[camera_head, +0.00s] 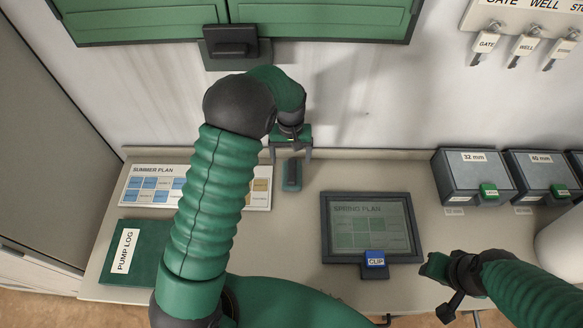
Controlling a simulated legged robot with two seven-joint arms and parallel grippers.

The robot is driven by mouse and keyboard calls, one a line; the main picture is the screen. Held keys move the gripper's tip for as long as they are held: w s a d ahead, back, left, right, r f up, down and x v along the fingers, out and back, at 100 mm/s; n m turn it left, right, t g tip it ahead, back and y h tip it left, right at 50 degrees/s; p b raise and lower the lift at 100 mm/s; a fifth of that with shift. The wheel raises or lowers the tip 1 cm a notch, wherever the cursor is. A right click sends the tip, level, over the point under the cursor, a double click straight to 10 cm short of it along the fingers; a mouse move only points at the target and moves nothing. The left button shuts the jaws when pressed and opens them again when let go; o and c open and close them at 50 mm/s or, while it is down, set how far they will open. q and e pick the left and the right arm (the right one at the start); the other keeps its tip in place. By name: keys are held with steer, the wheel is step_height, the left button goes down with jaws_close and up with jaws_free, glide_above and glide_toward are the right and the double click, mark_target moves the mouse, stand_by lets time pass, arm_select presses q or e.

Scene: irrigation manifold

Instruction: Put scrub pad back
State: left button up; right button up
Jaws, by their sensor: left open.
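A small teal pad with a dark grip on top, which looks like the scrub pad (291,184), lies on the counter near the wall. My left gripper (291,155) is open at the pad's far end, with one finger on each side in the picture. I cannot tell whether the fingers touch the pad or hover above it. My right gripper (446,283) is at the lower right, over the counter's front edge, away from the pad. Its jaws do not show clearly.
A summer plan board (148,170) and pump log (124,262) lie left. A framed spring plan (333,243) with a blue clip (375,259) lies right of the pad. Grey boxes (470,183) stand at right. A dark bracket (231,62) is below the green cabinet (320,18). Keys (487,42) hang upper right.

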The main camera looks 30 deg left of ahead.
arm_select(q)
steer(key=s+d+r+m+t, duration=0.1)
steer(key=s+d+r+m, duration=0.1)
steer(key=s, duration=0.7)
steer(key=s+d+r+m+t, duration=0.1)
steer(key=s+d+r+m, duration=0.2)
steer(key=s, duration=0.6)
steer(key=shift+d+r+t, duration=0.3)
steer(key=shift+d+r, duration=0.05)
steer(key=shift+r, duration=0.6)
steer(key=shift+s+d+r, duration=0.1)
steer(key=shift+s, duration=0.1)
